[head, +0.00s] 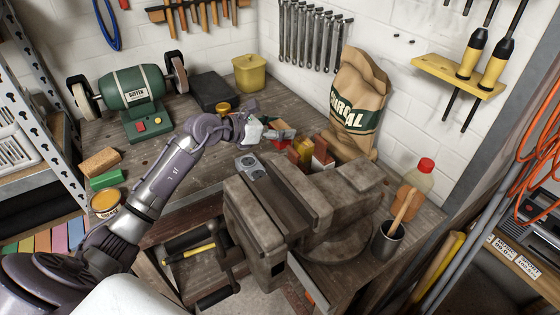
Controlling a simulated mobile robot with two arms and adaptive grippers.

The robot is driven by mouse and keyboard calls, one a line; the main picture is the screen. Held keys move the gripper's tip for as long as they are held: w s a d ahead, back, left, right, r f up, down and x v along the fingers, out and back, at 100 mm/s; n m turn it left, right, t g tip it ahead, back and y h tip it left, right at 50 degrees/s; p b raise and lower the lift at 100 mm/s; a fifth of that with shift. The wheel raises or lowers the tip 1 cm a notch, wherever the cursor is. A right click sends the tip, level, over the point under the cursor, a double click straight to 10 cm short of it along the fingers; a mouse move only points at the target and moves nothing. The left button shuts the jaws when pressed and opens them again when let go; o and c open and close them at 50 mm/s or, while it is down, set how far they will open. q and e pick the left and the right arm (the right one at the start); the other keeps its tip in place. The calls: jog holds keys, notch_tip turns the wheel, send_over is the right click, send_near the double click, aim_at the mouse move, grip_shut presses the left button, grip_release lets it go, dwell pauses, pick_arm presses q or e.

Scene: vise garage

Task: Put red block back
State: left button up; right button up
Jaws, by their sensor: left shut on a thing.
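My left gripper (262,128) reaches over the back of the bench, behind the vise. It is shut on a small red block (281,143), which is partly covered by the grey finger. A small whitish piece (253,132) shows beside the fingers; I cannot tell what it is. My right gripper is not in view.
The vise (262,215) fills the bench front. A charcoal bag (357,100), a bottle (418,181) and a cup (387,242) stand right.

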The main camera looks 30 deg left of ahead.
aim_at(280, 149)
pick_arm(q)
notch_tip(280, 149, down, 8)
jog(key=shift+r, duration=0.2)
jog(key=shift+s+f+b, duration=0.1)
jog(key=shift+f+b, duration=0.35)
jog(key=shift+f, duration=0.15)
jog(key=shift+d, duration=0.1)
